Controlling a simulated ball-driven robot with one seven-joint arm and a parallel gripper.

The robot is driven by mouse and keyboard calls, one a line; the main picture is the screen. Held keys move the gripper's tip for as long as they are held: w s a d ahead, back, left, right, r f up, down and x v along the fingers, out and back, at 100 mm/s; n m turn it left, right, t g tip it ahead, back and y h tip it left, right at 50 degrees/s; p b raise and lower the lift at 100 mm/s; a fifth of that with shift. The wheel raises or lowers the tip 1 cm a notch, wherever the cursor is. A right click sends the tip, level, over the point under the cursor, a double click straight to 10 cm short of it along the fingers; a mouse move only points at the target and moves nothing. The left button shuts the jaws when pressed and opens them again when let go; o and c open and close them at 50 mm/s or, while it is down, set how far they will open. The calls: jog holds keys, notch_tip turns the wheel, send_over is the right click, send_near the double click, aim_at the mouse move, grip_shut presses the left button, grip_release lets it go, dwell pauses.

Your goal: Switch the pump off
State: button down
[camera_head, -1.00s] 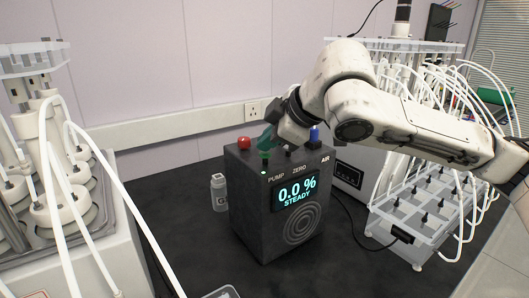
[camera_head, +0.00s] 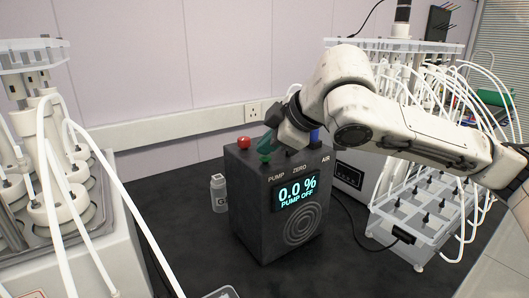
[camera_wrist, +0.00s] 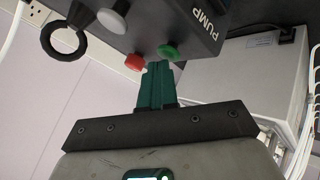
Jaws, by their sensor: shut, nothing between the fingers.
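The dark analyser box (camera_head: 262,215) stands on the black bench, with labels PUMP, ZERO and AIR along its top front edge. Its screen (camera_head: 295,194) reads 0.0 % and PUMP OFF. A green pump knob (camera_head: 264,157) sits at the box's top front left; it also shows in the wrist view (camera_wrist: 168,51). My gripper (camera_head: 267,141) has green fingers, shut and empty, just above the green knob. In the wrist view my fingertips (camera_wrist: 157,66) are very close to the knob; I cannot tell whether they touch it.
A red knob (camera_head: 244,142) is behind the green one, and a blue fitting (camera_head: 314,134) is at the right. Reactor racks with white tubes stand left (camera_head: 45,190) and right (camera_head: 415,205).

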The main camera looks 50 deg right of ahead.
aim_at(268, 158)
jog(key=shift+r, duration=0.15)
jog(key=shift+r+p, duration=0.85)
jog(key=shift+p, duration=0.05)
notch_tip(268, 158, up, 6)
jog(key=p, duration=0.5)
jog(key=c, duration=1.8)
grip_release()
jog(key=shift+c, duration=0.2)
